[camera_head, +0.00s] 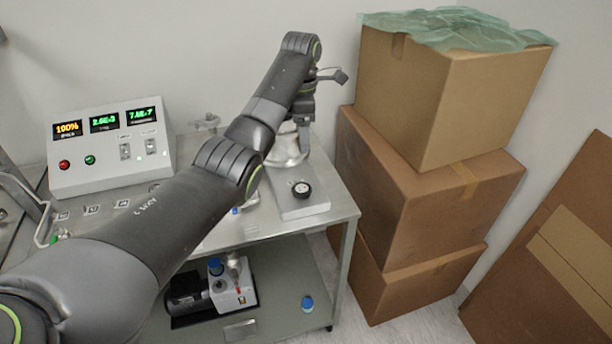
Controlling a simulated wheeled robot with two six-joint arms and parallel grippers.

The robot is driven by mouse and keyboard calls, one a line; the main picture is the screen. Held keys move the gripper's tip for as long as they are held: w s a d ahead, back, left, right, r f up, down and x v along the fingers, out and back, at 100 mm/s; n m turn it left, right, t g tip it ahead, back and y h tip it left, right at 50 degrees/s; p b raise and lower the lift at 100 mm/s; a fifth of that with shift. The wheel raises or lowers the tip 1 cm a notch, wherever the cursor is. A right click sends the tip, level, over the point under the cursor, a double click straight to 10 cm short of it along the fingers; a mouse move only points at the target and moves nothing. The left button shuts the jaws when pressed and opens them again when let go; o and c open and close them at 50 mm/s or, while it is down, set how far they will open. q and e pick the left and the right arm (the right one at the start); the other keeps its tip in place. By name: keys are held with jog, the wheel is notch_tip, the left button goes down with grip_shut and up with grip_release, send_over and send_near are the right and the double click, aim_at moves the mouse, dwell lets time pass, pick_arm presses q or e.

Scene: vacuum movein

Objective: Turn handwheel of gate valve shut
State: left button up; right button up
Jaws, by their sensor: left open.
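The gate valve (297,208) is a flat grey metal body at the right end of the bench top. A small round black knob with a pale centre, which looks like its handwheel (302,189), sits on top of it. My left arm reaches across from the lower left, and my left gripper (303,132) hangs down behind the handwheel, beside a shiny metal flanged part (286,152). The gripper is open and appears apart from the handwheel. Its fingertips are small and partly hidden. My right gripper is not in view.
A control box (110,150) with lit displays stands at the back left of the metal bench (338,210). Stacked cardboard boxes (430,190) stand close to the bench's right side.

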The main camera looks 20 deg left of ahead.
pick_arm(q)
jog(key=s+f, duration=0.2)
jog(key=p, duration=0.2)
send_near(302, 188)
notch_tip(302, 188, down, 5)
jog(key=shift+s+f, duration=0.1)
notch_tip(302, 188, down, 2)
jog(key=shift+f, duration=0.65)
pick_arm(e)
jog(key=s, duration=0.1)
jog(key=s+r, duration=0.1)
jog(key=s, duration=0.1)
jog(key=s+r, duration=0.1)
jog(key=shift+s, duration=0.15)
pick_arm(q)
jog(key=c, duration=1)
jog(key=shift+o, duration=0.2)
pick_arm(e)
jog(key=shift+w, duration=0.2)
